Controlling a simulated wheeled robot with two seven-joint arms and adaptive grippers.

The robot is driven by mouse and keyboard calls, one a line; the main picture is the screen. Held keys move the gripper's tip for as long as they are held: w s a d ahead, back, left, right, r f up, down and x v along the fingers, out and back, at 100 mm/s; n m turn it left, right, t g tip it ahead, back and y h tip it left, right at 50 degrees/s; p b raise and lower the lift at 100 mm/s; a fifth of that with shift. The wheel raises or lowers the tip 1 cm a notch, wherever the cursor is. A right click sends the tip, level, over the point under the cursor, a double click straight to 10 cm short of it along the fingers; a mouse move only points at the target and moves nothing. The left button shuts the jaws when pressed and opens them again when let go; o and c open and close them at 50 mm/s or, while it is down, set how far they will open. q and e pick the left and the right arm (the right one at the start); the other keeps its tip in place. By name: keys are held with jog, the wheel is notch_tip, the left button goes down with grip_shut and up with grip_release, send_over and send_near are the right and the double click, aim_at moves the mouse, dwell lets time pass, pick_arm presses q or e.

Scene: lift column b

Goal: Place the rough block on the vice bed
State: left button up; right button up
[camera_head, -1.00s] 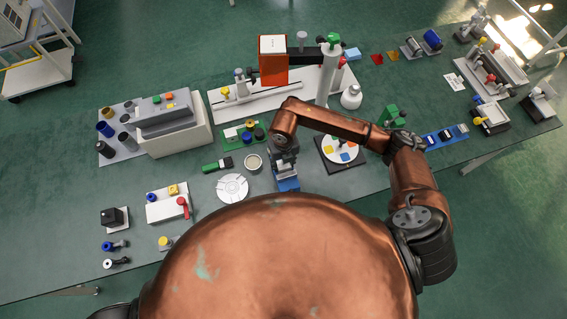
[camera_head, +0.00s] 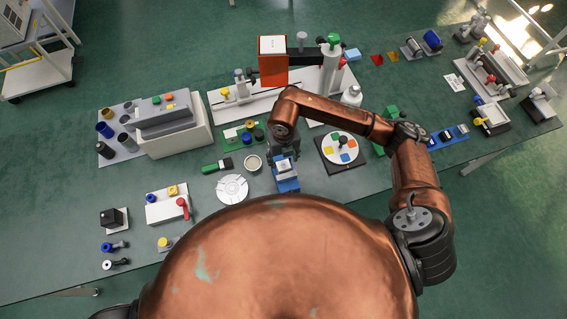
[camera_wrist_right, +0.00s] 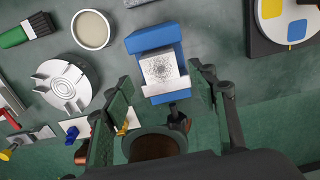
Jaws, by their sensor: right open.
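The rough block (camera_wrist_right: 158,67) is a pale square piece with a dark speckled top. It sits in the blue vice (camera_wrist_right: 150,38), on its bed, against a light metal jaw. In the head view the pale block (camera_head: 285,165) shows in the blue vice (camera_head: 288,185) at the table's near side. My right gripper (camera_wrist_right: 160,74) is open, with one finger on each side of the vice in the wrist view and a gap between each finger and the block. Its height above the block is hard to tell. My left gripper is not in view.
A round white slotted plate (camera_head: 232,188), a small cup (camera_head: 253,162) and a green-handled brush (camera_head: 216,165) lie left of the vice. A disc with coloured patches (camera_head: 341,148) stands to its right. A long white rail fixture (camera_head: 240,108) is behind.

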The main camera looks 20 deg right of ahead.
aim_at(284, 165)
notch_tip(284, 165, up, 7)
dwell(0.3)
